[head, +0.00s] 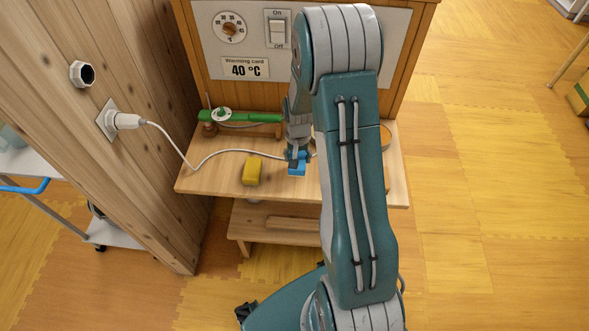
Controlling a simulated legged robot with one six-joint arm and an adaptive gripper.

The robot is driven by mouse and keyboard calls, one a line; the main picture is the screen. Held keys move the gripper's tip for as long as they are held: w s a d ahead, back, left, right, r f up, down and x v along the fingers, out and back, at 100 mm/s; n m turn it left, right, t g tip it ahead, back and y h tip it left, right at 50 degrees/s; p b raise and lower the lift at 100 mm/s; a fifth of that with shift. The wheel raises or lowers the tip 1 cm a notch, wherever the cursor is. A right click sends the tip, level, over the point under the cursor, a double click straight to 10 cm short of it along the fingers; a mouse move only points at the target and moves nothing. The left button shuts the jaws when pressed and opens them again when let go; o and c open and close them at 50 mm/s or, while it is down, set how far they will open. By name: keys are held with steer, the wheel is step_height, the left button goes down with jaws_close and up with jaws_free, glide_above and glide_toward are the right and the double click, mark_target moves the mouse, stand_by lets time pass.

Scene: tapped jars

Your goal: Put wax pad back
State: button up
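A yellow block (252,171), which may be the wax pad, lies on the wooden shelf (217,175), left of my gripper. My gripper (297,157) points down over the shelf, right at a small blue piece (297,168). The fingers are small and partly merge with the blue piece, so I cannot tell whether they are closed on it or only around it. My arm hides the right middle part of the shelf.
A green bar tool (255,117) on a wooden rest lies at the shelf's back left. A white cable runs from the wall plug (125,121) across the shelf behind the yellow block. A panel (230,70) with dial and switch stands behind; a wooden post (140,150) stands left.

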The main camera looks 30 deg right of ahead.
steer(key=shift+s+a+f, duration=0.15)
steer(key=shift+a+f, duration=0.15)
steer(key=shift+f, duration=0.25)
steer(key=f, duration=0.3)
steer(key=shift+s+a+f, duration=0.1)
steer(key=shift+a+f, duration=0.25)
steer(key=shift+a, duration=0.05)
steer(key=o, duration=1)
steer(key=shift+c, duration=0.2)
steer(key=shift+r, duration=0.15)
step_height(320, 180, up, 12)
steer(key=shift+f, duration=0.15)
steer(key=s+a+r+n+t, duration=0.1)
steer(key=s+a+r+n, duration=0.2)
steer(key=r, duration=0.4)
steer(key=s+a+r+t, duration=0.2)
steer(key=s+a+r, duration=0.25)
steer(key=r, duration=0.25)
steer(key=s+a+r+n+t, duration=0.1)
steer(key=s+a+r+n, duration=0.2)
steer(key=r, duration=0.4)
steer(key=s+a+r+t, duration=0.1)
steer(key=s+a+r, duration=0.1)
steer(key=s, duration=0.7)
steer(key=shift+s+a+r+n+t, duration=0.2)
steer(key=shift+a+r+n+t, duration=0.1)
steer(key=shift+r+n, duration=0.15)
